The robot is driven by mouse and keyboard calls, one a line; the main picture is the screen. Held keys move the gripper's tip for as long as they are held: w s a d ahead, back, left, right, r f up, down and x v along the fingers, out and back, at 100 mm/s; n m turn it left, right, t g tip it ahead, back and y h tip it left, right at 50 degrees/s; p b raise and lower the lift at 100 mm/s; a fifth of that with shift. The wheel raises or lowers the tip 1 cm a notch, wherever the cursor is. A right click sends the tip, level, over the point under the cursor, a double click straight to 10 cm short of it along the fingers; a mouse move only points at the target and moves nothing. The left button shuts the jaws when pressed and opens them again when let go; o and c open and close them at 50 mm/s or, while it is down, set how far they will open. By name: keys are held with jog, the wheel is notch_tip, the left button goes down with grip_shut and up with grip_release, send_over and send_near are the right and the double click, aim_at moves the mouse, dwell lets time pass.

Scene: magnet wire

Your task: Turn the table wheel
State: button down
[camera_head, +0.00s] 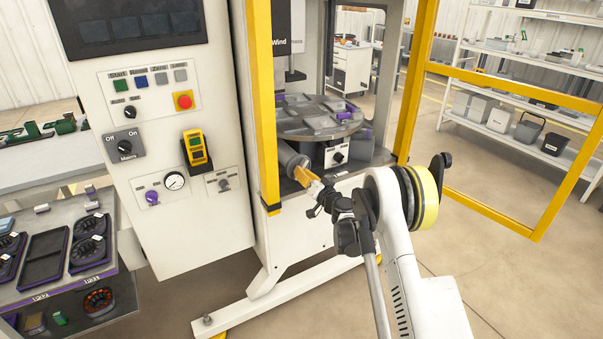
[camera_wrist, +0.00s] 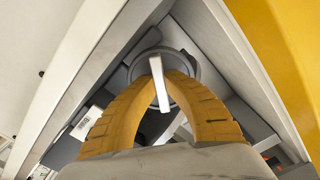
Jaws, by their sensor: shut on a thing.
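The table wheel shows in the wrist view as a round grey disc (camera_wrist: 181,66) with a pale bar (camera_wrist: 158,80) across its front. In the head view, a grey cylinder (camera_head: 290,158) at the machine's front opening appears to be the same part. My gripper (camera_head: 300,173) reaches it from the lower right. In the wrist view, my gripper's yellow fingers (camera_wrist: 162,78) lie on either side of the bar and are shut on it. The fingertips hide part of the disc. The round table (camera_head: 310,126) with several flat plates is behind the wheel, inside the machine.
A yellow frame post (camera_head: 263,100) stands just left of my gripper. An open yellow-framed door (camera_head: 490,205) is on the right. The white control panel (camera_head: 170,150) with buttons and a gauge is left. The floor at right is clear.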

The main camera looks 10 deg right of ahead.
jog(key=n, duration=0.6)
jog(key=shift+d+n, duration=0.1)
jog(key=shift+n, duration=0.2)
dwell(0.5)
jog(key=c, duration=1.4)
grip_release()
jog(key=shift+c, duration=0.2)
jog(key=v, duration=1.2)
jog(key=shift+r, duration=0.15)
